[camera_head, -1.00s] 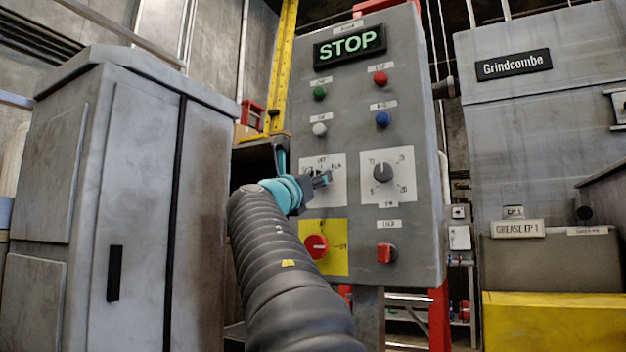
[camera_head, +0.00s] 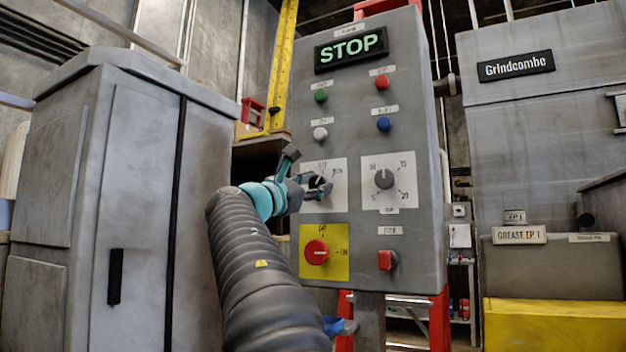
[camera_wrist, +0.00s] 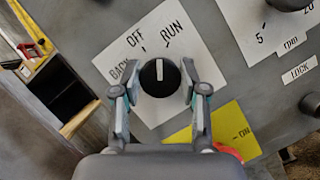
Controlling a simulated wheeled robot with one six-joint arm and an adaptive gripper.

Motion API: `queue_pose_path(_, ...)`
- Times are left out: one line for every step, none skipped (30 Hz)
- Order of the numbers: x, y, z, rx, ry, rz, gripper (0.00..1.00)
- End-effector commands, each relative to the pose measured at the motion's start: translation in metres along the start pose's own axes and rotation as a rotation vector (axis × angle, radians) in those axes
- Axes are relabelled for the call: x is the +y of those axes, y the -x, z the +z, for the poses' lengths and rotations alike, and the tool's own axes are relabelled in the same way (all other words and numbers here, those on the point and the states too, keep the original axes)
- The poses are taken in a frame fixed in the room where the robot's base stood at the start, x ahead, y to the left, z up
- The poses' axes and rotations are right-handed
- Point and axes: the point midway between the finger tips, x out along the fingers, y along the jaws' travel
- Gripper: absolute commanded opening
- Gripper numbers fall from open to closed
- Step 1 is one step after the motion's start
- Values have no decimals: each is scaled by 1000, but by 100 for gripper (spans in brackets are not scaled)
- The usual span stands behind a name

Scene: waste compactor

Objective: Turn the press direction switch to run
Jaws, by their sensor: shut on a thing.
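The press direction switch (camera_wrist: 159,79) is a round black knob with a white pointer line, on a white plate (camera_wrist: 118,52) marked BACK, OFF and RUN. In the wrist view the pointer is straight up, between the OFF and RUN ticks and nearer RUN. My gripper (camera_wrist: 160,84) has one finger on each side of the knob and is shut on it. In the head view my gripper (camera_head: 319,186) is at the left white plate (camera_head: 338,172) of the control panel and partly hides the knob.
The grey panel's lit display (camera_head: 351,48) reads STOP. A dial (camera_head: 384,179) is right of the switch. A grey cabinet (camera_head: 140,190) stands left.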

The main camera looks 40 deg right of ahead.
Motion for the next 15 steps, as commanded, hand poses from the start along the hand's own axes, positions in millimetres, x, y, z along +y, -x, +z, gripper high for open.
queue_pose_path(2, -1, 4, -2, -34, -14, 8)
queue_pose_path(2, -1, 4, -3, -54, -23, 8)
queue_pose_path(2, -1, 4, -3, -82, -33, 8)
queue_pose_path(2, -1, 4, -3, -102, -41, 8)
queue_pose_path(2, -1, 4, -3, -119, -49, 8)
queue_pose_path(2, -1, 4, -3, -143, -58, 8)
queue_pose_path(2, -1, 4, -3, -159, -65, 8)
queue_pose_path(2, -1, 4, -3, -174, -71, 8)
queue_pose_path(2, -1, 4, -2, -192, -79, 8)
queue_pose_path(2, -1, 4, -2, -205, -83, 8)
queue_pose_path(1, -1, 4, -2, -216, -88, 8)
queue_pose_path(1, -1, 3, -3, -230, -94, 8)
queue_pose_path(1, -1, 3, -3, -239, -98, 8)
queue_pose_path(1, -1, 3, -3, -247, -102, 8)
queue_pose_path(1, -1, 3, -3, -256, -106, 8)
